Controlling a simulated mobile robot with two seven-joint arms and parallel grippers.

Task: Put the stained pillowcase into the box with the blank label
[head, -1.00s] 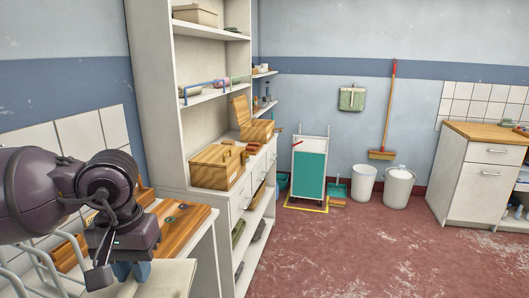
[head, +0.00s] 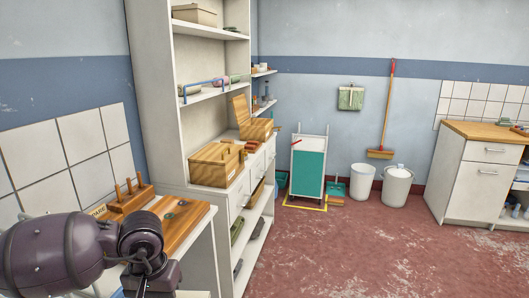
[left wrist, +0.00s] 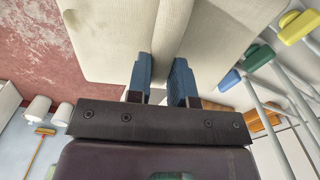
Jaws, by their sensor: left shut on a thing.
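In the left wrist view my left gripper (left wrist: 161,76) has its blue fingers closed on a cream, flat, folded-looking cloth (left wrist: 110,45). My right gripper is out of view.
A wooden board (head: 180,222) with a peg block (head: 130,200) lies on the counter at the left, near my arm. Rods with coloured ends (left wrist: 260,56) are close to the cloth's right side. A trolley (head: 308,168) and buckets stand at the back. The red floor is open.

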